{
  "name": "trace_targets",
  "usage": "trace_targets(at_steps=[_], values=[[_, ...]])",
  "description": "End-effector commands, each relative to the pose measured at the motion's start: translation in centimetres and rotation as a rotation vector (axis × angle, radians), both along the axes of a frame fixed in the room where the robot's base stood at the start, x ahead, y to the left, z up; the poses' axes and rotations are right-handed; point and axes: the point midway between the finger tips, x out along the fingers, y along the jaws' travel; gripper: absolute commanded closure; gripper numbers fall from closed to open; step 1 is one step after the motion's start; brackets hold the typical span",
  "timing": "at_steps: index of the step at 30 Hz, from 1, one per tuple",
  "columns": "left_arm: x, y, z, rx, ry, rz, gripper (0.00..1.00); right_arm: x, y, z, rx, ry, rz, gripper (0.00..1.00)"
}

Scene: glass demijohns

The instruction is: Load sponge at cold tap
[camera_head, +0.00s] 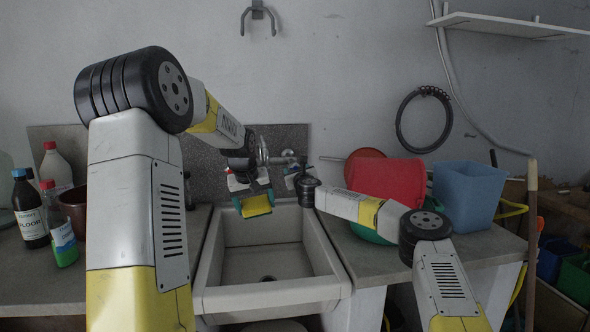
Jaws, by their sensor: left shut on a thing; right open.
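A yellow and green sponge (257,206) is held over the back of the stone sink (213,262). My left gripper (250,188) points down and is shut on the sponge. The metal tap (283,159) comes out of the wall splashback, just behind and right of my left gripper. The arm partly hides the tap, and I cannot tell whether water runs or whether the sponge is under the spout. My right gripper (292,178) is open at the sink's back right, close to the tap; its fingers are small and dark here.
A red tub (388,182) and a blue bin (466,193) stand on the right counter, close to my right arm. Bottles, including a dark one (29,212) and a green-labelled one (62,236), stand on the left counter. The sink basin looks empty.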

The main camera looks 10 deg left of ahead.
Motion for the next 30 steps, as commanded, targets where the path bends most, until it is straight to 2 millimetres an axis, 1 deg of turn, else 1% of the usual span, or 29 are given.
trace_targets(at_steps=[3, 8, 12, 20, 23, 24, 26, 27, 29, 30], values=[[0.0, 0.0, 0.0, 0.0, 0.0, 0.0, 0.51, 1.3, 0.4, 0.0, 0.001, 0.0, -0.001, 0.4], [0.0, 0.0, 0.0, 0.0, 0.0, 0.0, 0.51, 2.4, 0.7, 0.0, 0.0, 0.0, -0.001, 0.4], [0.0, 0.0, 0.0, 0.0, 0.0, 0.0, 0.51, 2.7, 0.8, 0.0, 0.0, 0.0, 0.001, 0.4], [0.0, 0.0, 0.0, 0.0, 0.0, 0.0, 0.51, 2.8, 0.8, 0.0, 0.0, 0.0, 0.001, 0.4], [0.0, 0.0, 0.0, 0.0, 0.0, 0.0, 0.51, 2.8, 0.8, 0.0, 0.0, 0.0, 0.001, 0.58], [0.0, 0.0, 0.0, 0.0, 0.0, 0.0, 0.51, 2.8, 0.8, 0.0, 0.0, 0.0, 0.001, 0.66], [0.0, 0.0, 0.0, 0.0, 0.0, 0.0, 0.51, 2.8, 0.8, 0.0, 0.0, 0.0, 0.001, 0.78], [0.0, 0.0, 0.0, 0.0, 0.0, 0.0, 0.51, 2.8, 0.8, 0.0, 0.0, -0.001, 0.001, 0.86], [0.0, 0.0, 0.0, 0.0, 0.0, 0.0, 0.51, 2.8, 0.8, 0.0, 0.0, -0.001, 0.001, 0.97], [0.0, 0.0, 0.0, 0.0, 0.0, 0.0, 0.51, 2.8, 0.8, 0.0, 0.0, -0.001, 0.001, 1.0]])
